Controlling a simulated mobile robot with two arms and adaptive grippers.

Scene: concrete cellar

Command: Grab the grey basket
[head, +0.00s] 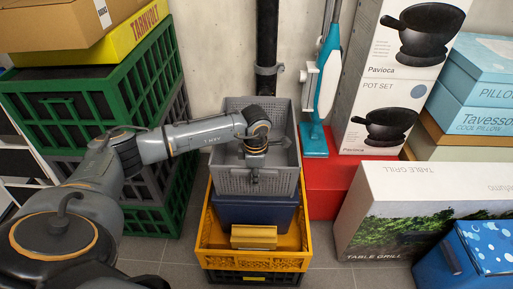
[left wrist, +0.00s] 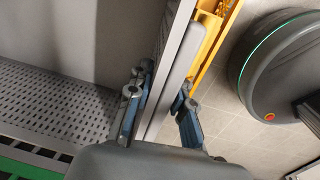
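The grey basket (head: 230,181) is an open, perforated crate on top of a stack in the middle of the head view. It looks empty apart from my arm reaching over it. My left gripper (head: 254,172) points down at the basket's near wall. In the left wrist view the basket's wall (left wrist: 172,75) runs between the two fingers of my left gripper (left wrist: 163,92), one inside and one outside. The fingers look spread, with a gap beside the outer one. My right gripper is in neither view.
Under the basket are a dark blue bin (head: 255,212) and a yellow crate (head: 222,258). Green crates (head: 75,100) stand at left. A red box (head: 325,180) with a blue-white upright cleaner (head: 318,138) and a table grill box (head: 410,190) stand at right.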

